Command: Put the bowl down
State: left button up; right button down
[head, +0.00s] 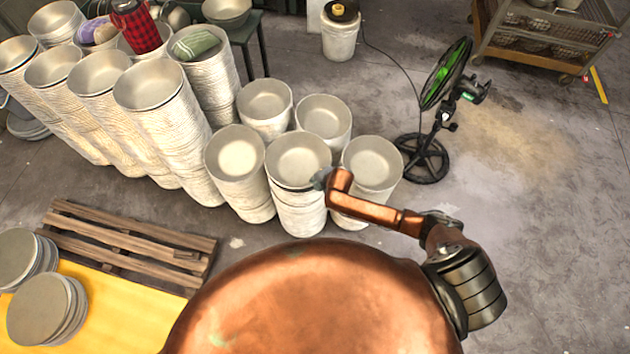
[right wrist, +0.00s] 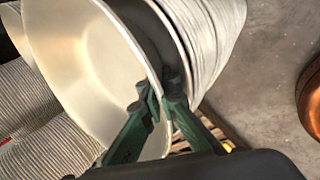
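A pale, round metal bowl (head: 298,158) sits at the top of the front middle stack (head: 300,212) in the head view. My right gripper (head: 321,180) is at the bowl's right rim. In the right wrist view the green fingers of my right gripper (right wrist: 160,104) straddle the rim of the bowl (right wrist: 85,55), one inside and one outside, and appear closed on it. A dark gap shows between this bowl and the rim beneath it. I cannot tell whether the bowl rests fully in the stack. My left gripper is not in view.
Other bowl stacks stand close by, left (head: 238,160), right (head: 371,165) and behind (head: 323,118). A black and green fan (head: 428,150) stands to the right. A wooden pallet (head: 130,240) and a yellow surface (head: 120,315) lie at left.

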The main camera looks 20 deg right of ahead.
jog(key=shift+w+f, duration=0.1)
jog(key=shift+f, duration=0.3)
jog(key=c, duration=2.4)
grip_release()
jog(key=shift+f, duration=0.15)
jog(key=shift+s, duration=0.2)
jog(key=v, duration=0.4)
jog(key=p+v, duration=0.1)
jog(key=v, duration=0.3)
jog(key=p+v, duration=0.1)
jog(key=v, duration=0.4)
jog(key=shift+w+a+r, duration=0.1)
jog(key=shift+w+r, duration=0.2)
jog(key=shift+w, duration=0.1)
